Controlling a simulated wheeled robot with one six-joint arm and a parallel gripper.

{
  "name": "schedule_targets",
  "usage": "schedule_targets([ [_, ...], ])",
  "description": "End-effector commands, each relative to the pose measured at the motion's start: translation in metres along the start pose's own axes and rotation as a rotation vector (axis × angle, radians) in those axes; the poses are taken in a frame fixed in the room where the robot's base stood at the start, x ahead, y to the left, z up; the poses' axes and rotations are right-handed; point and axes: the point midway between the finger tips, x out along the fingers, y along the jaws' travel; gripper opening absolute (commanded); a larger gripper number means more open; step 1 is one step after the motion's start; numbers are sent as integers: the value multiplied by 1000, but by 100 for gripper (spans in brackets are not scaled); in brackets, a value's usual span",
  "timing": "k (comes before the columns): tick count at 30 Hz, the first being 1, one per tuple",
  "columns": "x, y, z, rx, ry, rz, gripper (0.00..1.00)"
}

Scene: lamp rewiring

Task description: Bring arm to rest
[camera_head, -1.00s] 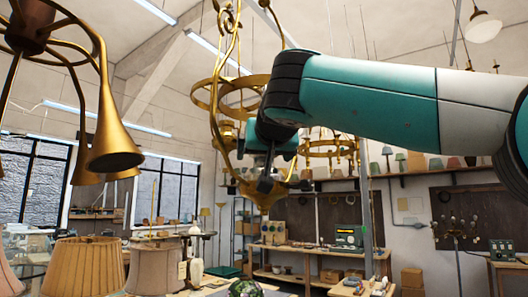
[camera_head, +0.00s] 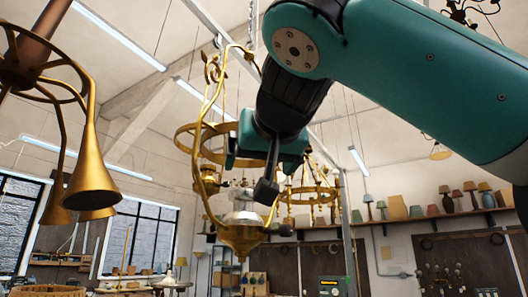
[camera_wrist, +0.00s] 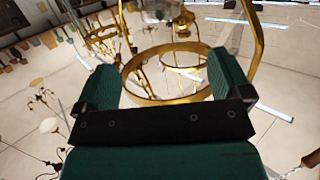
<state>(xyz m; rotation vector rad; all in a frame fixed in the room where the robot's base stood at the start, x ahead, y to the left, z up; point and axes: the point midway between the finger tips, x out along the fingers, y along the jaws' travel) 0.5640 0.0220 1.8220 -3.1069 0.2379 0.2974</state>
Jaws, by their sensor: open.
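My gripper (camera_head: 275,208) shows in the middle of the head view, tilted, with its dark fingers pointing down. It is in front of a hanging brass chandelier (camera_head: 243,236) with curved arms and a ring; I cannot tell whether they touch. In the wrist view my gripper (camera_wrist: 165,80) has its two green fingers spread wide with nothing held between them. The brass ring (camera_wrist: 133,80) appears beyond and between the fingers. My teal arm fills the upper right of the head view.
A brass lamp with horn-shaped arms (camera_head: 92,175) hangs at the left. Another ringed chandelier (camera_head: 310,196) hangs behind my gripper. A shelf of lampshades (camera_head: 440,215) runs along the right wall. Windows (camera_head: 150,232) are at the lower left.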

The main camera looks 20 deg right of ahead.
Motion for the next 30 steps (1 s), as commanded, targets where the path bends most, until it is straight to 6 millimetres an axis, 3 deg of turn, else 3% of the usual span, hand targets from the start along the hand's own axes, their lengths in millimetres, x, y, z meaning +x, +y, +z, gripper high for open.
schedule_targets([
  [2, -10, -1, -9, -3, -5, -3, 96],
  [9, -24, -1, -5, -1, -3, -1, 96],
  [23, -27, 0, 2, -3, 1, -1, 96],
  [26, -14, -10, 24, -46, -4, -30, 96],
  [29, 13, -28, 72, -140, -36, -101, 96],
  [30, 25, -36, 99, -185, -65, -137, 96],
])
